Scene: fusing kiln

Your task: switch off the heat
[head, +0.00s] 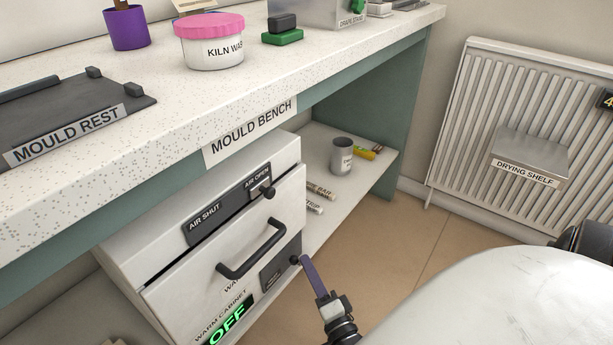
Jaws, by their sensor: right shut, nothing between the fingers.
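The white warm cabinet (180,265) stands under the mould bench. Its lit display (228,321) reads OFF in green, partly cut by the bottom edge. A dark panel (278,268) on the lower right of its front carries a small dark knob (294,260); the panel's lettering is too small to read. My right gripper (304,260) is shut and empty, its purple fingertips at or right beside that knob; I cannot tell if they touch. An upper slider knob (268,192) sits at the AIR OPEN end of its plate (228,205). My left gripper is not in view.
The bench top (330,45) overhangs the cabinet. A black handle (252,250) sticks out left of my gripper. A radiator with a drying shelf (530,155) is at right. The floor between is clear.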

